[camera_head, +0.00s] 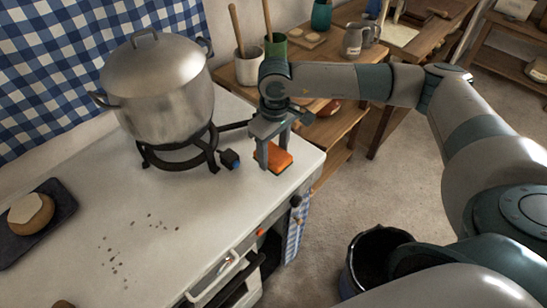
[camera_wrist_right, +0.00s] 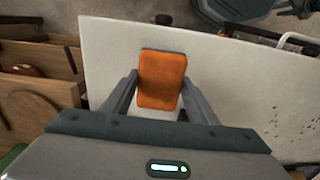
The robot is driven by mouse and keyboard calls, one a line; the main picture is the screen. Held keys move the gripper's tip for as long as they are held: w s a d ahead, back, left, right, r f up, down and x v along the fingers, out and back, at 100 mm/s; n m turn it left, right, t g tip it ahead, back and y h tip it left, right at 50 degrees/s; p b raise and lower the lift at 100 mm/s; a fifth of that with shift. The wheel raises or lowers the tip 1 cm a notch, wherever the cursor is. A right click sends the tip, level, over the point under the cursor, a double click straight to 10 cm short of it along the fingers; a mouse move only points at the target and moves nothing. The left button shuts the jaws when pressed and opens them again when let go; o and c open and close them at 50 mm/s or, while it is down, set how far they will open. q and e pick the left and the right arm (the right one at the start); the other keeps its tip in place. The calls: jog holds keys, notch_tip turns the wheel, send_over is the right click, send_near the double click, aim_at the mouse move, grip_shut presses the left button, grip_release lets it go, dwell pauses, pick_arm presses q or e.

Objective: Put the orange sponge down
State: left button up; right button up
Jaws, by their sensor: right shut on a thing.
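The orange sponge (camera_head: 277,157) is at the right end of the white counter (camera_head: 190,220) in the head view. My right gripper (camera_head: 271,161) points down and is shut on it, one finger on each side. In the right wrist view the sponge (camera_wrist_right: 162,80) sits between the two fingers of my right gripper (camera_wrist_right: 160,92), over the white counter top. The sponge is at or very close to the counter surface; I cannot tell if it touches. My left gripper is not in view.
A large steel pot (camera_head: 160,85) stands on a black burner (camera_head: 180,150) left of the gripper. Dark crumbs (camera_head: 125,245) lie on the counter's front part. A dark board (camera_head: 38,222) with a round loaf (camera_head: 31,212) is at the left.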

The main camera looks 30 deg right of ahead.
aim_at(274, 154)
jog(key=shift+f, duration=0.1)
notch_tip(274, 154, down, 3)
jog(key=shift+f+p, duration=0.1)
jog(key=shift+p, duration=1)
jog(key=shift+f, duration=0.3)
jog(key=shift+f, duration=0.1)
jog(key=shift+f+b, duration=0.1)
jog(key=shift+b, duration=0.2)
jog(key=o, duration=0.9)
